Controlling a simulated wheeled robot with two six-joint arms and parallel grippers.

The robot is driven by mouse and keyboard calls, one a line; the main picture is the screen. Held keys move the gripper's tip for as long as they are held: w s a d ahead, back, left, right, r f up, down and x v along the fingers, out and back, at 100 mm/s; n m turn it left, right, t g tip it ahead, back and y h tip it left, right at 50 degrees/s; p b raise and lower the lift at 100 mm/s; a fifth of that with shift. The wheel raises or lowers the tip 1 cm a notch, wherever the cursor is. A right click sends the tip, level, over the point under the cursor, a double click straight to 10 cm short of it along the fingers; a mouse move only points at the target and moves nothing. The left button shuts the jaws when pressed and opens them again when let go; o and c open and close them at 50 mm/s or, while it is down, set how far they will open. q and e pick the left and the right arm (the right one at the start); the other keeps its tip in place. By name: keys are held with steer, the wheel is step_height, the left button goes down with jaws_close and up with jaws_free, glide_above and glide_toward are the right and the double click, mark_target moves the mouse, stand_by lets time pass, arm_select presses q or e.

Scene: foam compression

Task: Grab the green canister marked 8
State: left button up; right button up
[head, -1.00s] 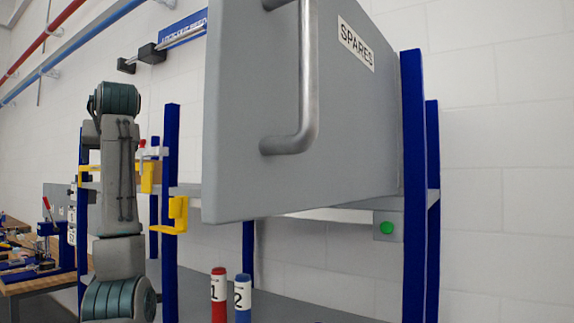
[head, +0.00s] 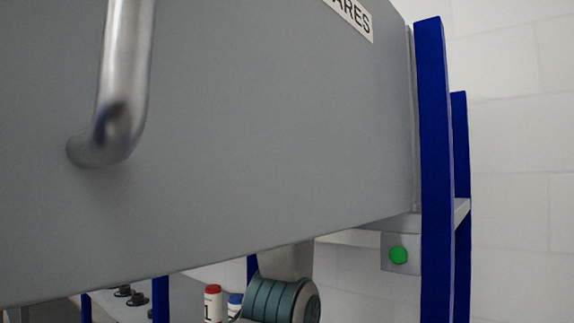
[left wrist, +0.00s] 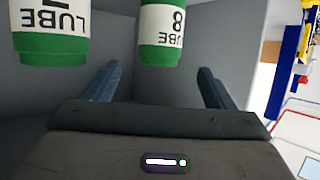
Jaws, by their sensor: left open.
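The green canister marked 8 (left wrist: 163,32), with a white label band, shows in the left wrist view at the top centre. A similar green canister (left wrist: 50,35) lettered LUBE is beside it on the left, its number cut off by the frame. My left gripper (left wrist: 160,75) is open and empty, its two fingers on either side of the line to the canister marked 8. The canister looks just beyond the fingertips; I cannot tell if they touch. In the head view, the large grey panel hides the canisters and my left gripper. My right gripper is not in view.
The grey panel (head: 250,140) with a metal handle (head: 120,90) fills much of the head view. A blue post (head: 433,150) and a green button (head: 398,255) are at its right. A red-capped container (head: 213,303) and a blue-capped one (head: 235,303) stand below. Grey walls (left wrist: 225,40) enclose the canisters.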

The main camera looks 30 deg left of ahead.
arm_select(q)
steer(key=p+x, duration=0.3)
steer(key=x, duration=0.3)
steer(key=shift+w+r, duration=0.1)
steer(key=shift+w, duration=0.2)
steer(key=x, duration=0.1)
steer(key=p+x, duration=0.1)
steer(key=shift+a+f, duration=0.25)
steer(key=shift+f, duration=0.1)
steer(key=shift+w+f, duration=0.1)
steer(key=shift+w, duration=0.1)
steer(key=shift+s+d, duration=0.2)
steer(key=c, duration=1.2)
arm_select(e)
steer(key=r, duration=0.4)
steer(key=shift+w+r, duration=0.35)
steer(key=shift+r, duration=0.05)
arm_select(q)
steer(key=shift+r, duration=0.2)
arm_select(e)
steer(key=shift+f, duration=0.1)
